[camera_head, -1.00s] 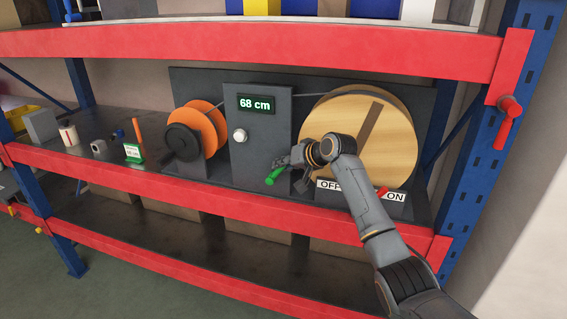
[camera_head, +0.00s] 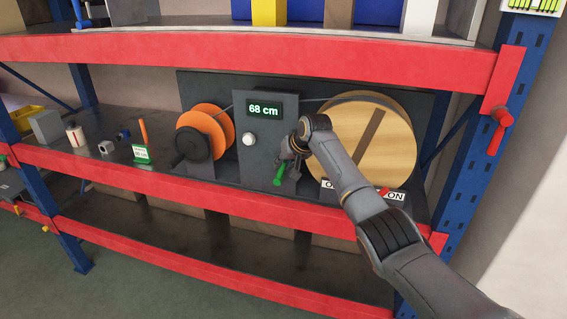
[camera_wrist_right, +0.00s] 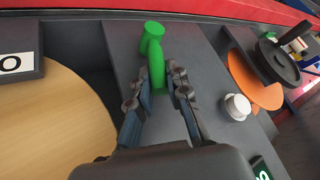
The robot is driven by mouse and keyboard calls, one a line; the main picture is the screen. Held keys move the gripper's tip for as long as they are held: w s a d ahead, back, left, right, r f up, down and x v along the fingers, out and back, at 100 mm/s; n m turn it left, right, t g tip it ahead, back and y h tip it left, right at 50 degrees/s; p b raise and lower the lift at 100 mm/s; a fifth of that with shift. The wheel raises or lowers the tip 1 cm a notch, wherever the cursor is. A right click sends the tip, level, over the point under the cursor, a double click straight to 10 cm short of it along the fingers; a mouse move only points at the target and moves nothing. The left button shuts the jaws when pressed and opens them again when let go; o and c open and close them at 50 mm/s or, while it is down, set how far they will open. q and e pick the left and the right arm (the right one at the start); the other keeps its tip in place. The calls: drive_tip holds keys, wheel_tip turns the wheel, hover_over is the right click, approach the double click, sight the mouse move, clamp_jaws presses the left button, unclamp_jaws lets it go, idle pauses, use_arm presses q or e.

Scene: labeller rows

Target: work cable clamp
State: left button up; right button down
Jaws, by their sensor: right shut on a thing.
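The green clamp lever (camera_head: 279,173) sits low on the right part of the dark grey panel (camera_head: 253,170). My right gripper (camera_head: 288,156) is at this lever in the head view. In the right wrist view the green lever (camera_wrist_right: 155,62) has a round end and a shaft running between the two fingers of my right gripper (camera_wrist_right: 163,95), which is shut on it. The clamp's base and any cable in it are hidden behind the gripper. My left gripper is not in view.
The display (camera_head: 264,109) reads 68 cm above a white knob (camera_head: 248,139). An orange reel (camera_head: 212,122) stands left, a large wooden reel (camera_head: 392,140) right. An OFF/ON switch (camera_head: 384,191) is partly behind my arm. Small items stand left on the shelf. A red beam (camera_head: 200,186) edges the shelf.

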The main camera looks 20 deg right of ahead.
drive_tip(key=c, duration=1.5)
unclamp_jaws()
drive_tip(key=shift+f, duration=0.1)
drive_tip(key=shift+c, duration=0.2)
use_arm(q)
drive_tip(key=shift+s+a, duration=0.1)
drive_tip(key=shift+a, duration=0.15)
use_arm(e)
drive_tip(key=v, duration=1.2)
drive_tip(key=shift+f, duration=0.1)
